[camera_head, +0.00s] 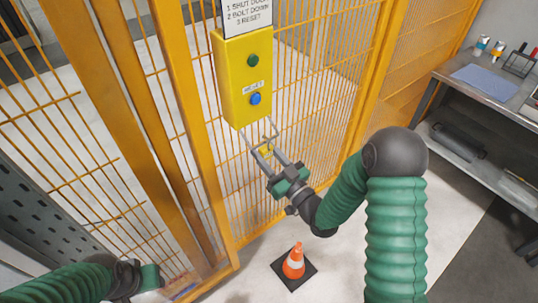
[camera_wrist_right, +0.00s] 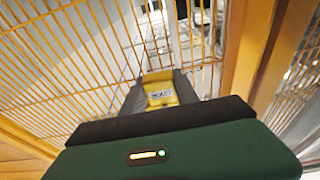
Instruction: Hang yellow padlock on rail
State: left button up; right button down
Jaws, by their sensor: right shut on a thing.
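The yellow padlock (camera_wrist_right: 160,95) sits between the grey fingers of my right gripper in the right wrist view, with a pale label on its face. In the head view only a small bit of the padlock (camera_head: 267,149) shows between the fingertips. My right gripper (camera_head: 268,155) is shut on it, just below the yellow control box. A thin grey bent bar (camera_head: 272,130), seemingly the rail, shows under the box close to the fingertips. I cannot tell whether the padlock touches it. My left gripper (camera_head: 128,281) is low at the left, its fingers unclear.
The yellow box (camera_head: 245,80) with a green and a blue button is on the orange mesh fence (camera_head: 310,100). A traffic cone (camera_head: 294,262) stands on the floor below my right gripper. A workbench (camera_head: 490,85) with several items stands at the right.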

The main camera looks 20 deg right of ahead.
pick_arm(q)
jog(key=shift+f, duration=0.4)
pick_arm(e)
jog(key=shift+f, duration=0.4)
jog(key=c, duration=0.9)
grip_release()
jog(key=shift+o, duration=0.2)
